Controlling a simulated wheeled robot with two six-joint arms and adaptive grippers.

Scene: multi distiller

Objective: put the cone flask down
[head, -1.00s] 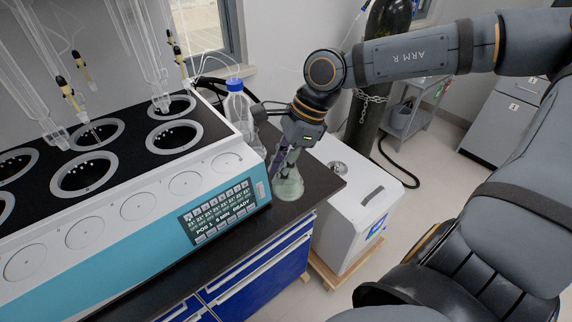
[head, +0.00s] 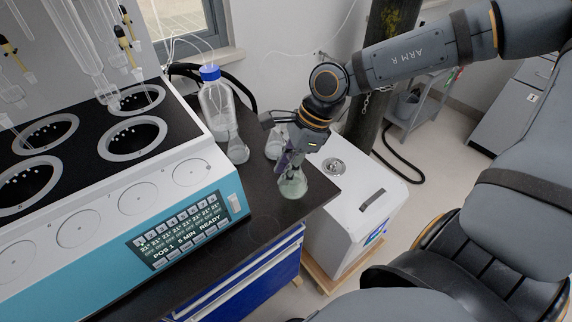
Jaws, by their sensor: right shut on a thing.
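The cone flask (head: 292,186) is clear glass with a pale greenish content. It is upright at the right end of the dark bench top (head: 262,222), near the bench's edge. My right gripper (head: 288,165) comes down from above and is shut on the flask's neck, which the fingers partly hide. Whether the flask's base touches the bench top I cannot tell. My left gripper is not in the head view.
A multi distiller (head: 178,232) with a blue front and round openings fills the left. A blue-capped bottle (head: 216,104) and other clear flasks (head: 237,150) stand behind. A white box unit (head: 345,208) stands right of the bench. Bench top in front of the flask is clear.

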